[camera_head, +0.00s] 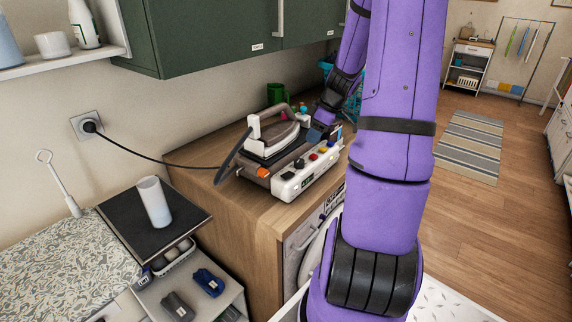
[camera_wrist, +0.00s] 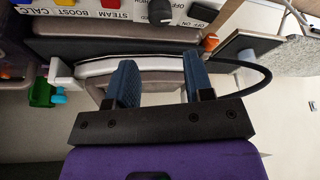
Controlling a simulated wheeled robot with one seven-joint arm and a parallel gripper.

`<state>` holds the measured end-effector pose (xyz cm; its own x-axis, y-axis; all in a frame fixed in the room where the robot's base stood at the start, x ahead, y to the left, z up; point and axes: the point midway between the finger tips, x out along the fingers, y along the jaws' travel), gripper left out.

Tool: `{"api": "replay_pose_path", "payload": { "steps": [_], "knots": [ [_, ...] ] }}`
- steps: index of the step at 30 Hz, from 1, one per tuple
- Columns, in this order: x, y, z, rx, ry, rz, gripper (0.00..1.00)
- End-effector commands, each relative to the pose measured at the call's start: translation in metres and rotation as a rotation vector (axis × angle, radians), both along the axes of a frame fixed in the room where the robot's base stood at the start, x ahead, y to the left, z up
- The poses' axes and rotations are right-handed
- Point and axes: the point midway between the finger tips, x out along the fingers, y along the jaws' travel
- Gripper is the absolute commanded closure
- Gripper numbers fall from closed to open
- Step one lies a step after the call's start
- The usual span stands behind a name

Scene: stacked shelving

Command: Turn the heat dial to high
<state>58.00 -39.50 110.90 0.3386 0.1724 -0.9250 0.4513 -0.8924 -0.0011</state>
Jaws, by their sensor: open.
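A steam iron station (camera_head: 307,182) with a white control panel stands on the wooden counter. A dark round dial (camera_wrist: 161,11) sits on that panel, cut by the top edge of the wrist view. The panel labels show upside down there; the dial's setting cannot be read. A dark knob (camera_head: 299,163) also shows on the panel in the head view. My gripper (camera_wrist: 160,76) is open, with nothing seen between its blue finger pads, and apart from the dial. In the head view my gripper (camera_head: 317,131) is behind the panel, above the station's right side, partly hidden by my arm.
The iron (camera_head: 277,137) rests on top of the station. A black cord (camera_head: 160,164) runs to the wall socket (camera_head: 88,125). Green cabinets (camera_head: 205,38) hang above the counter. A white cup (camera_head: 154,201) stands on a dark surface at left. A green container (camera_head: 277,93) stands behind the iron.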

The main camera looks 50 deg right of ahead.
Motion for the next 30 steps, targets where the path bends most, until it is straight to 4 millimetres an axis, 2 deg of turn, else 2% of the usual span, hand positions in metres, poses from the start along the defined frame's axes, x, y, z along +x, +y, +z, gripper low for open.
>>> {"api": "replay_pose_path", "payload": {
  "steps": [8, 15, 21, 30],
  "knots": [
    [0.006, 0.0, -0.023, 0.004, -0.002, 0.004, 0.52],
    [0.02, 0.008, -0.062, 0.005, -0.001, 0.005, 0.52],
    [0.03, 0.013, -0.088, 0.004, -0.002, 0.002, 0.52],
    [0.036, 0.015, -0.103, 0.0, -0.003, 0.003, 0.52]
  ]
}}
